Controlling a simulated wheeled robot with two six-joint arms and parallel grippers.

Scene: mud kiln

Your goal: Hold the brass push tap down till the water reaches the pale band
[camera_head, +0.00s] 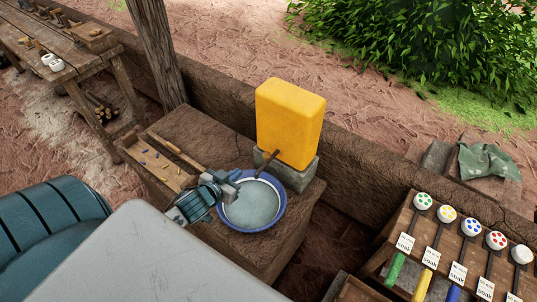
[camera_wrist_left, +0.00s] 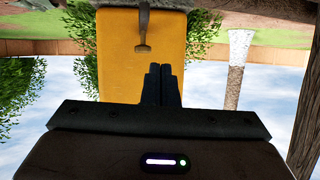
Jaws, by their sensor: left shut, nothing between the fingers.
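A yellow water container (camera_head: 290,122) stands on a grey block, with a thin tap (camera_head: 266,163) coming out of its lower front. Below the tap is a basin with a blue rim (camera_head: 285,207), holding pale greyish water (camera_head: 252,206). I cannot make out a pale band in it. My left gripper (camera_head: 233,177) is shut and empty above the basin's left side, left of the tap and apart from it. The left wrist view is upside down; the shut fingers (camera_wrist_left: 160,68) point toward the yellow container (camera_wrist_left: 118,45), with the tap (camera_wrist_left: 143,28) just beyond the tips.
A low mud wall (camera_head: 372,145) runs behind the container. A small wooden tray (camera_head: 160,162) lies left of the basin. At the right, a wooden rack (camera_head: 405,222) holds several round-topped tools with paper tags. A workbench (camera_head: 62,50) stands at the far left.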

